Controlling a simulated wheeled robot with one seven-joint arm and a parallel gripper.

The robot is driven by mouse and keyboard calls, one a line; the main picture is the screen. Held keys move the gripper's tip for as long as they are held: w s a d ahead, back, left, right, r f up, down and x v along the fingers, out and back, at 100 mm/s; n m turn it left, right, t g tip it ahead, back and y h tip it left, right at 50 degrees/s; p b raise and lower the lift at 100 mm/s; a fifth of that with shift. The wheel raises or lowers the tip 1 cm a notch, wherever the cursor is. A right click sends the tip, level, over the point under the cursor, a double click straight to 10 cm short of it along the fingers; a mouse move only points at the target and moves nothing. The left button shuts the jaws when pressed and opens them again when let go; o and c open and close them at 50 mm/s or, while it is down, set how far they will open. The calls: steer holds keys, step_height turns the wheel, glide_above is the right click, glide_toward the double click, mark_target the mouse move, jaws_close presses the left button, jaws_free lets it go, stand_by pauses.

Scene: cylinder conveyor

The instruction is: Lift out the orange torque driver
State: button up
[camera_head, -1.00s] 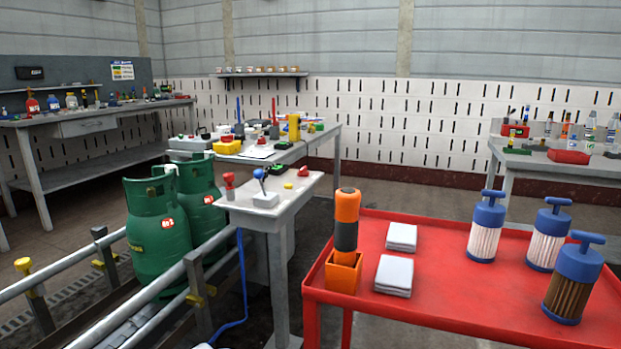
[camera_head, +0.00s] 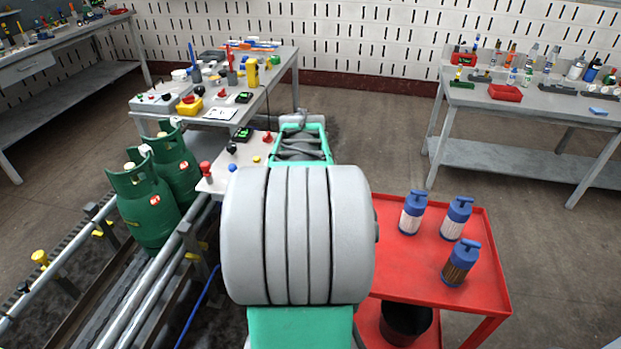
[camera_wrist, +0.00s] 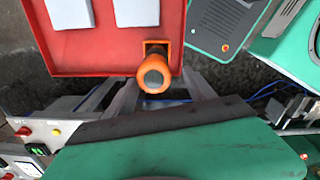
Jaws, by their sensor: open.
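The orange torque driver (camera_wrist: 153,73) shows end-on in the wrist view, its round dark cap with an orange rim facing the camera. It stands in the small orange holder (camera_wrist: 157,46) at the edge of the red cart top (camera_wrist: 113,63). My gripper (camera_wrist: 160,77) is open, its grey fingers spread to either side of the driver. I cannot tell how far the fingertips are above it. In the head view my own arm hides the driver, the holder and my gripper.
Three blue-topped filter canisters (camera_head: 412,212) stand on the cart's right side. Green gas cylinders (camera_head: 140,205) on the conveyor and a small control table (camera_head: 216,178) are to the left.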

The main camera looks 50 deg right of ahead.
steer(key=shift+s+d+r, duration=0.25)
steer(key=shift+d+r, duration=0.05)
steer(key=shift+r, duration=0.15)
steer(key=shift+s+d+r, duration=0.2)
steer(key=shift+d+r, duration=0.05)
steer(key=shift+r, duration=0.15)
steer(key=shift+s+d+f, duration=0.1)
steer(key=shift+f, duration=0.15)
step_height(320, 180, down, 8)
steer(key=shift+r+p, duration=0.2)
steer(key=shift+p, duration=0.1)
jaws_close()
stand_by(0.6)
